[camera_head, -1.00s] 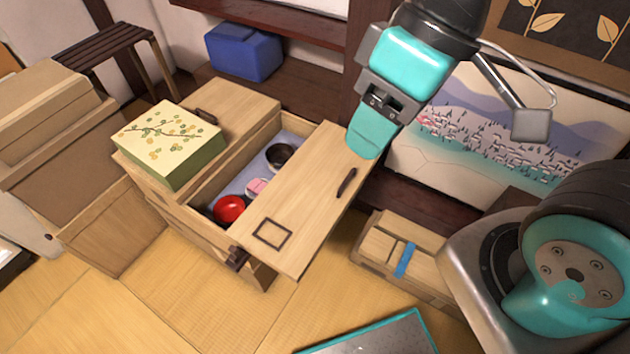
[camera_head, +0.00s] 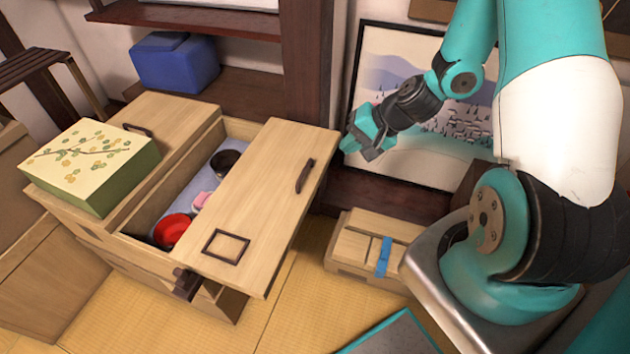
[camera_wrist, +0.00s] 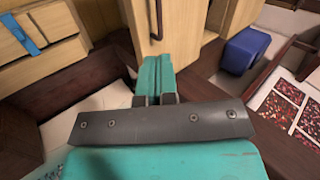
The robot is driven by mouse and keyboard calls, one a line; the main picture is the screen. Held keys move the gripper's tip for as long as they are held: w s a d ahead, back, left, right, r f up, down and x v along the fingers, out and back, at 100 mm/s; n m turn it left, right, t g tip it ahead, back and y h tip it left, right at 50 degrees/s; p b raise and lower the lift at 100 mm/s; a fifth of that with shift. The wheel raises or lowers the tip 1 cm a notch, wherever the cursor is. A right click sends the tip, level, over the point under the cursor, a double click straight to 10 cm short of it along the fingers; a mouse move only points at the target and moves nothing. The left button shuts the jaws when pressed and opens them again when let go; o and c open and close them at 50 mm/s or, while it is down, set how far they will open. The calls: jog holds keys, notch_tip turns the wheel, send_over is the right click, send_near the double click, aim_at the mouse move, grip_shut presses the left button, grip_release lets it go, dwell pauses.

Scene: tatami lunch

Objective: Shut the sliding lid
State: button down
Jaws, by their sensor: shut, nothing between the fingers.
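The sliding lid (camera_head: 262,200) is a pale wooden panel with a dark handle (camera_head: 305,176) and a dark square outline. It sits to the right over the wooden chest (camera_head: 180,122), leaving an open gap. In the gap show a red bowl (camera_head: 172,230), a dark bowl (camera_head: 225,160) and something pink (camera_head: 203,200). My gripper (camera_head: 358,140) is shut and empty, just right of the lid's far right end; the head view shows no clear contact. In the wrist view, the teal fingertips (camera_wrist: 155,72) point at the lid's end (camera_wrist: 165,25), with its handle beside them.
A green box with a floral top (camera_head: 92,165) stands on the chest's left part. A blue bag (camera_head: 174,62) lies behind on a dark ledge. A small wooden box with blue tape (camera_head: 365,246) stands on the floor to the right. A landscape panel (camera_head: 400,75) leans behind my arm.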

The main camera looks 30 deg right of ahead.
jog(key=shift+m+t, duration=0.3)
jog(key=shift+m, duration=0.5)
jog(key=d+x, duration=0.1)
jog(key=x, duration=0.3)
jog(key=f+b+x, duration=0.1)
jog(key=x, duration=0.4)
jog(key=d+x, duration=0.1)
jog(key=x, duration=0.4)
jog(key=shift+w+d+f+b, duration=0.15)
jog(key=shift+d+f+b, duration=0.1)
jog(key=shift+f+b, duration=0.15)
jog(key=shift+w+a, duration=0.2)
jog(key=shift+w, duration=0.05)
